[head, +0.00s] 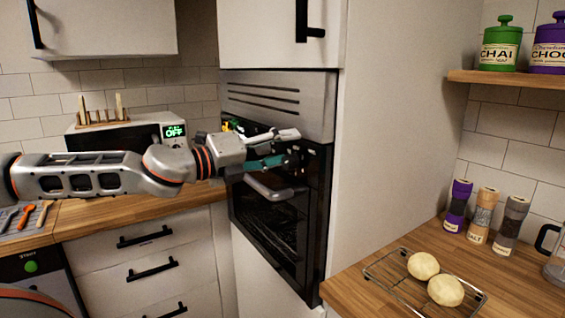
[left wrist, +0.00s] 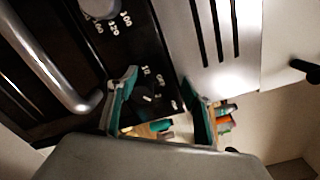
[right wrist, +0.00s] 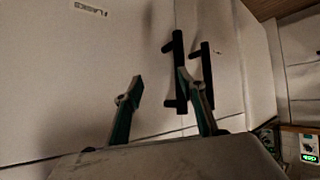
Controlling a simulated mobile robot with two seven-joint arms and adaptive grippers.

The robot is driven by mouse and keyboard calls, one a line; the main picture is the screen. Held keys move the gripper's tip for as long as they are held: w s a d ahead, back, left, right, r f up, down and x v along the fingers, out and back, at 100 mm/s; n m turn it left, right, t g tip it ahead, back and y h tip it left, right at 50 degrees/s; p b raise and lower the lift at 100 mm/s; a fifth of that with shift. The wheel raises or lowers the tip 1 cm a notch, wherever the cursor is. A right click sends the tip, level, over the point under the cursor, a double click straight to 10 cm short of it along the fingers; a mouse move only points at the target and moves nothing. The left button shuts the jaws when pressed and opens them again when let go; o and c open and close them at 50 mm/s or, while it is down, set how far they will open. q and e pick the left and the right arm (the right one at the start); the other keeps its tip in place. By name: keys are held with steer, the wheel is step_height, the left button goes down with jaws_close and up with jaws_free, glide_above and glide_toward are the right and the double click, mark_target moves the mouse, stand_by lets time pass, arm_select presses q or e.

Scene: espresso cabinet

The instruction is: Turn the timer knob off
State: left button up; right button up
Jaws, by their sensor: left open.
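The oven (head: 326,200) stands in a tall white cabinet, with a black control panel under a slotted steel strip. In the left wrist view a dark knob (left wrist: 148,97) with small numbers around it, seemingly the timer knob, shows between the fingers of my left gripper (left wrist: 159,77). I cannot tell whether the fingers touch it; its setting is too dark to read. In the head view my left gripper (head: 294,147) is open at the panel and hides much of it. My right gripper (right wrist: 160,77) is open and empty before white cabinet fronts.
A grey knob (left wrist: 101,8) with larger numbers sits on the same panel. The oven door handle (head: 268,188) runs below my left gripper. A wire rack (head: 386,283) with two round buns lies on the right counter. A microwave (head: 173,131) stands at the back left.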

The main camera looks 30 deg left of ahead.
mark_target(298, 117)
arm_select(q)
steer(key=r, duration=0.3)
steer(key=d+r, duration=0.1)
steer(key=r, duration=0.1)
steer(key=shift+s+r, duration=0.25)
steer(key=shift+s, duration=0.05)
steer(key=shift+w+a+r, duration=0.1)
steer(key=shift+a+r, duration=0.05)
steer(key=shift+r, duration=0.5)
steer(key=shift+a, duration=0.1)
